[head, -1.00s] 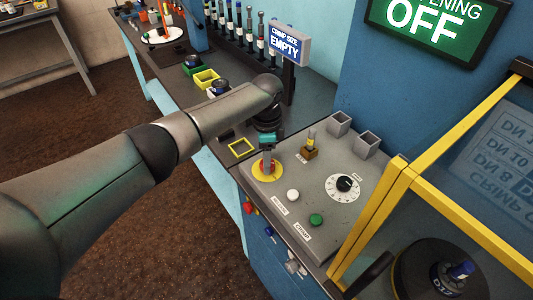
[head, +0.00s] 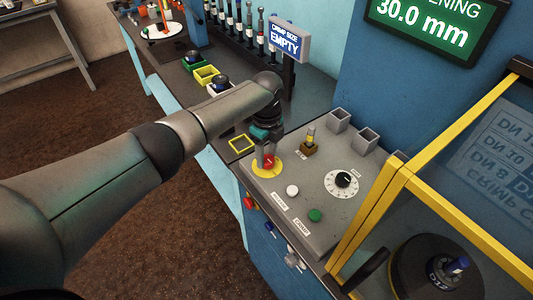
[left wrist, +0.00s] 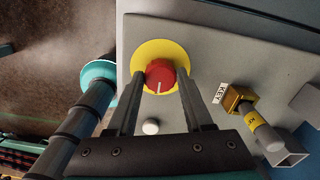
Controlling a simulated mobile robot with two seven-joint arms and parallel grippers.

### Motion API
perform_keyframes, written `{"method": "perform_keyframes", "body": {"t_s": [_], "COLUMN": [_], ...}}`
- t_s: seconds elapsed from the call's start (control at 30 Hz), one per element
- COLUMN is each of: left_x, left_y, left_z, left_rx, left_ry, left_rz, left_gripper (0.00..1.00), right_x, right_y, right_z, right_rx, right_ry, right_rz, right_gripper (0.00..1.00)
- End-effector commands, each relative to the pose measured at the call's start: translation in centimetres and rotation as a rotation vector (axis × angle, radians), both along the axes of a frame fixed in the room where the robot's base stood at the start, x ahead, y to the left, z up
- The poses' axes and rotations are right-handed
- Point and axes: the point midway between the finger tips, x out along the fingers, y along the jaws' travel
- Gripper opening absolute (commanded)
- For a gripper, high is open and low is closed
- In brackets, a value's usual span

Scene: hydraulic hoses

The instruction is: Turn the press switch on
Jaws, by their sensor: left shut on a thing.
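The press switch is a red knob (head: 269,160) on a yellow disc (head: 262,172), on the grey control panel (head: 318,236). In the left wrist view the red knob (left wrist: 160,75) bears a white line, inside the yellow disc (left wrist: 150,48). My left gripper (head: 266,156) points down at the knob from above. Its two fingers stand on either side of the knob in the left wrist view and are shut on it. My right gripper is not in view.
On the panel are a white button (head: 292,190), a green button (head: 315,215), a black dial (head: 344,181) and a brass key switch (head: 309,146). Grey square holders (head: 340,120) stand behind. A yellow-framed guard (head: 385,210) closes off the right side.

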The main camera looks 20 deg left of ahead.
Motion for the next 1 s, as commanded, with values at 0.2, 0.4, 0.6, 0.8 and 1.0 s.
{"method": "perform_keyframes", "body": {"t_s": [0.2,0.4,0.6,0.8,1.0], "left_x": [0.03,0.03,0.03,0.02,0.01], "left_y": [-0.22,-0.24,-0.24,-0.16,-0.08], "left_z": [0.09,0.09,0.09,0.06,0.03], "left_rx": [-0.006,-0.006,-0.005,-0.004,-0.001], "left_ry": [-0.001,-0.001,-0.001,-0.001,0.000], "left_rz": [-0.038,-0.045,-0.045,-0.043,-0.041], "left_gripper": [0.00,0.00,0.00,0.72,0.81], "right_x": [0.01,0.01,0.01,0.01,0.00], "right_y": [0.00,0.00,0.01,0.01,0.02], "right_z": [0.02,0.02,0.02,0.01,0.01], "right_rx": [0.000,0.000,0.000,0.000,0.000], "right_ry": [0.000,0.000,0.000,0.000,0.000], "right_rz": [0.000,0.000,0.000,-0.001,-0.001], "right_gripper": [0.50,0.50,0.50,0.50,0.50]}}
